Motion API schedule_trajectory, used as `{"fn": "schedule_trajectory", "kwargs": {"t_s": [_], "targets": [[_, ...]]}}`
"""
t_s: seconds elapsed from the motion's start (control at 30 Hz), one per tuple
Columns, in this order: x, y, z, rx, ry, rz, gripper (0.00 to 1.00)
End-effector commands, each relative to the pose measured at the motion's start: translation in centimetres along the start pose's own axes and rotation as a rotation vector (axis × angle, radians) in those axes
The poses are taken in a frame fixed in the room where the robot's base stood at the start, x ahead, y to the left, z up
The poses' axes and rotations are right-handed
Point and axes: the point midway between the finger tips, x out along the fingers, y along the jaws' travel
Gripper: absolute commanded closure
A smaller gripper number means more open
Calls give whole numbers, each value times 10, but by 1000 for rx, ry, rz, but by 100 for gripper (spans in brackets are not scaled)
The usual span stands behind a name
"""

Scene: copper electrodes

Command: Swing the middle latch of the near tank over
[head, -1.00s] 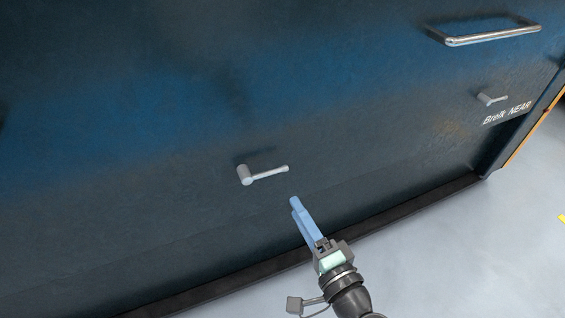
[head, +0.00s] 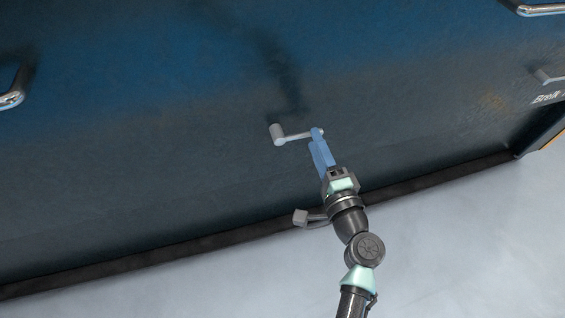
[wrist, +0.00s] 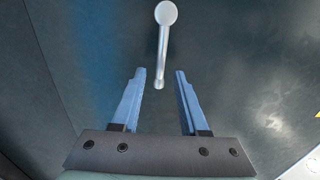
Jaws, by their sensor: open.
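The middle latch (head: 290,136) is a grey lever on the dark blue tank wall (head: 180,170). Its round pivot is at the left and its arm points right in the head view. My gripper (head: 317,133) is at the free end of the lever, its blue fingers overlapping the tip there. My gripper (wrist: 159,74) is open, with a gap on both sides of the lever. Whether a finger touches it cannot be told.
A chrome handle (head: 12,92) is at the left edge and another (head: 540,9) at the top right. A second latch (head: 547,76) sits at the right by a partly cut-off label. Pale floor (head: 460,245) lies clear below the tank's dark bottom edge.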

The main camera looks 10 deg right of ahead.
Motion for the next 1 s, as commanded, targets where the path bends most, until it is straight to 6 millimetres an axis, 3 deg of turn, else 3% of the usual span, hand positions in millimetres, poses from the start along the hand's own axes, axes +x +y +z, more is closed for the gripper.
{"fn": "schedule_trajectory", "kwargs": {"t_s": [0.1, 0.73, 0.77, 1.0], "targets": [[13, 0, 0, 0, 0, -1, 56], [18, 0, 0, 0, 0, -1, 56], [18, 0, 0, 0, 0, -1, 58], [18, 0, 0, 0, 0, -1, 100]]}}
